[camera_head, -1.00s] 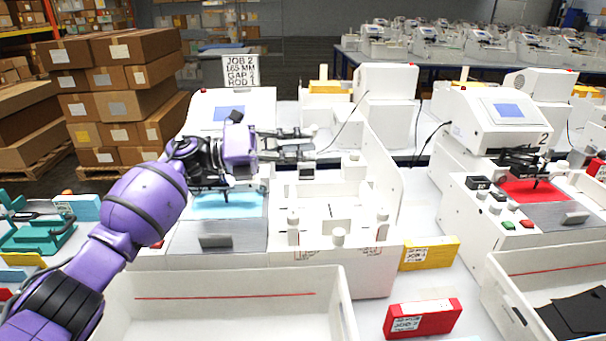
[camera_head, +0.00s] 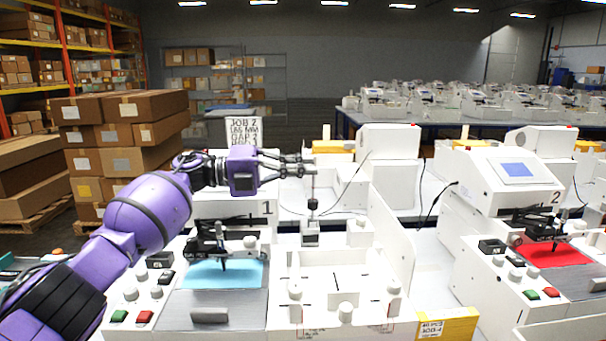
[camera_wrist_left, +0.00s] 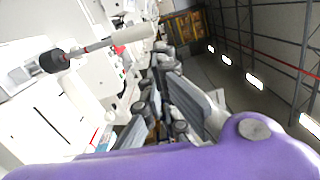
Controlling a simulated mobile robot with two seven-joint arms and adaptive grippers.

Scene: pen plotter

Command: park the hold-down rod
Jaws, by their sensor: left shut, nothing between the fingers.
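A thin upright rod (camera_head: 314,188) with a black knob partway down stands over a small block (camera_head: 311,238) at the back of machine 1's white tray; I take it for the hold-down rod. In the left wrist view a rod with a black knob (camera_wrist_left: 54,61) and a pale cylindrical end lies left of the fingers. My left gripper (camera_head: 312,165) is shut and empty, its fingertips close to the rod's upper end in the head view. I cannot tell whether they touch it. My right gripper is not in view.
Machine 1's black pen carriage (camera_head: 222,240) sits over a blue sheet (camera_head: 225,272). The white tray (camera_head: 345,310) is right of it. A job sign (camera_head: 243,131) stands behind. Machine 2 (camera_head: 510,190) is at the right, and a yellow box (camera_head: 446,325) is at the front.

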